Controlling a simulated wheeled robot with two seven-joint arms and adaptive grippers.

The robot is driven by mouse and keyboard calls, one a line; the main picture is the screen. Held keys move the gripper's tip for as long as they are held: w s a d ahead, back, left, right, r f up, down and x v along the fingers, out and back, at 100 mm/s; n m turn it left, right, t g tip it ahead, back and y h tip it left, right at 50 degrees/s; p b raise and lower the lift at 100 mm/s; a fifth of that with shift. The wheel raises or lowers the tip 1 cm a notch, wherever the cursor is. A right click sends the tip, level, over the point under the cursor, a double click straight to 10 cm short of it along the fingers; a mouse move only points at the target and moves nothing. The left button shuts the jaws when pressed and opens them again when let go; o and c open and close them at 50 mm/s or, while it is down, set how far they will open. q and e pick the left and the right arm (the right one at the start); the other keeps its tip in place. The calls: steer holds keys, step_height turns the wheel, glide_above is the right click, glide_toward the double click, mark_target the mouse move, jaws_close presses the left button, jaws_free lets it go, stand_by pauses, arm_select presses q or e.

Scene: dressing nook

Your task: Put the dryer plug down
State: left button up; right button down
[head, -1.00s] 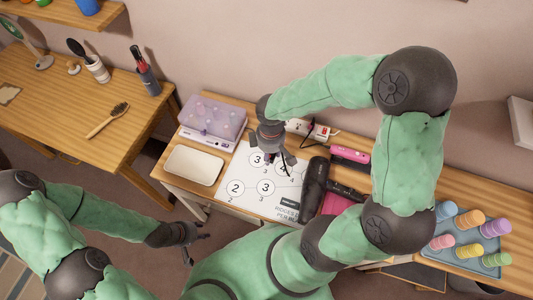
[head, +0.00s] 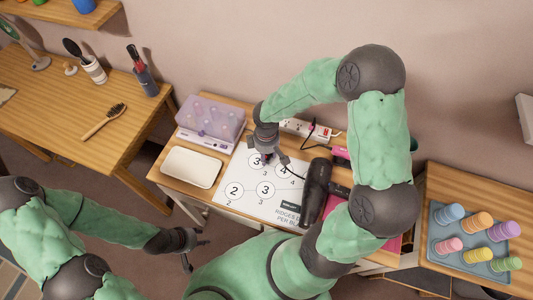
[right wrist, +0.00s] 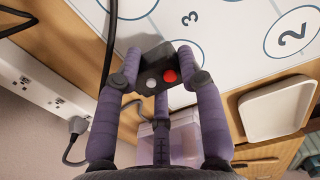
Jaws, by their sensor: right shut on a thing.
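My right gripper (head: 268,157) is over the upper left part of the white sheet (head: 228,196) with numbered circles. In the right wrist view its fingers (right wrist: 158,85) are shut on the dryer plug (right wrist: 152,68), a dark block with a grey and a red button. A black cord (right wrist: 109,40) runs up beside it. I cannot tell whether the plug touches the sheet. The black hair dryer (head: 315,190) lies at the sheet's right edge. My left gripper (head: 190,241) is open and empty, low in front of the desk.
A white power strip (head: 304,128) lies behind the sheet. A cream tray (head: 192,167) and a lilac box (head: 211,115) are to its left. A pink tool (head: 340,152) is partly behind my right arm. A blue-grey tray (head: 449,256) with several coloured rollers stands right.

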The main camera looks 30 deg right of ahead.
steer(key=shift+f+b, duration=0.4)
steer(key=shift+f, duration=0.05)
steer(key=shift+f, duration=0.15)
steer(key=c, duration=0.8)
jaws_free()
steer(key=shift+o, duration=0.2)
steer(key=shift+r+p, duration=0.45)
steer(key=shift+r, duration=0.2)
step_height(320, 180, up, 12)
steer(key=p, duration=0.3)
steer(key=shift+p, duration=0.4)
